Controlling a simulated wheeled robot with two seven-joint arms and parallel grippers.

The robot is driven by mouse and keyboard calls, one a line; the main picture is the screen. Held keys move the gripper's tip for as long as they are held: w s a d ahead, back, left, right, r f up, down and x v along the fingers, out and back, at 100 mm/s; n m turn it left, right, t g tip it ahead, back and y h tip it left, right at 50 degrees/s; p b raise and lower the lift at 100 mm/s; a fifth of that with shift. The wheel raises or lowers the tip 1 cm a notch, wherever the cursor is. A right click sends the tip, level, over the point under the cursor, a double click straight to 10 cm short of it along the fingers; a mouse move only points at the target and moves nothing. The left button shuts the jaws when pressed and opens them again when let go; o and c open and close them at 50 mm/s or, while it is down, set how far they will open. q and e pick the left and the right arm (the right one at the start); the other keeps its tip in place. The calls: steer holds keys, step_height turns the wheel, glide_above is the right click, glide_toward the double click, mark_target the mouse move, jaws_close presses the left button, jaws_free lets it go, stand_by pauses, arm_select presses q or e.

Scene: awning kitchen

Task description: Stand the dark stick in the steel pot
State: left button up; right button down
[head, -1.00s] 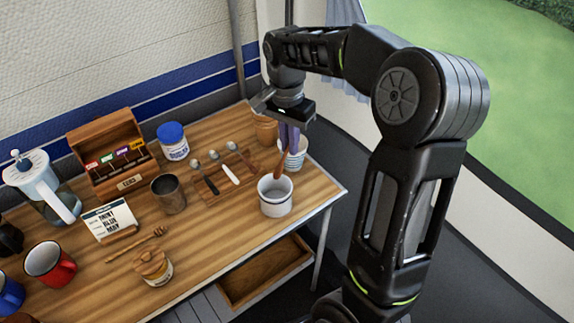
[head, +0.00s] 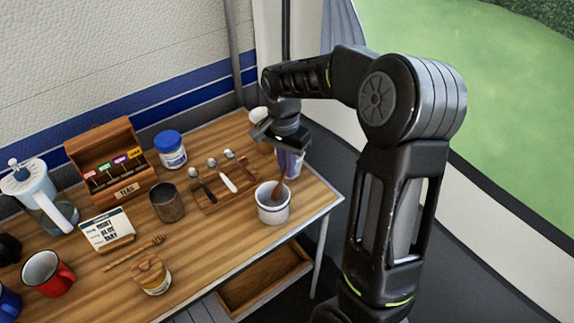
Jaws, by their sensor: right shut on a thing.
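The steel pot (head: 168,203) is a grey metal cup standing upright on the table, left of the spoon rest. A spoon with a dark handle (head: 206,190) lies on that rest. My right gripper (head: 287,165) is over the table's right end, shut on a reddish-brown stick (head: 280,187). The stick is nearly upright, slightly tilted, and its lower end is inside the white enamel pot (head: 273,213). The fingertips are small and partly blend with the cup behind them. My left gripper is not in view.
The wooden spoon rest (head: 212,205) also holds a white-handled and a brown-handled spoon. A blue-lidded jar (head: 171,149), tea box (head: 112,162), card (head: 104,229), honey dipper (head: 135,253), honey jar (head: 152,275) and red mug (head: 47,274) crowd the left. Bare wood lies at front right.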

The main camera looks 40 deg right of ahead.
steer(key=shift+f, duration=0.1)
steer(key=shift+f, duration=0.15)
steer(key=c, duration=1.5)
jaws_free()
steer(key=shift+r, duration=0.4)
steer(key=r, duration=1.1)
steer(key=shift+w+a+r, duration=0.1)
steer(key=shift+w+r, duration=0.2)
steer(key=shift+r, duration=0.05)
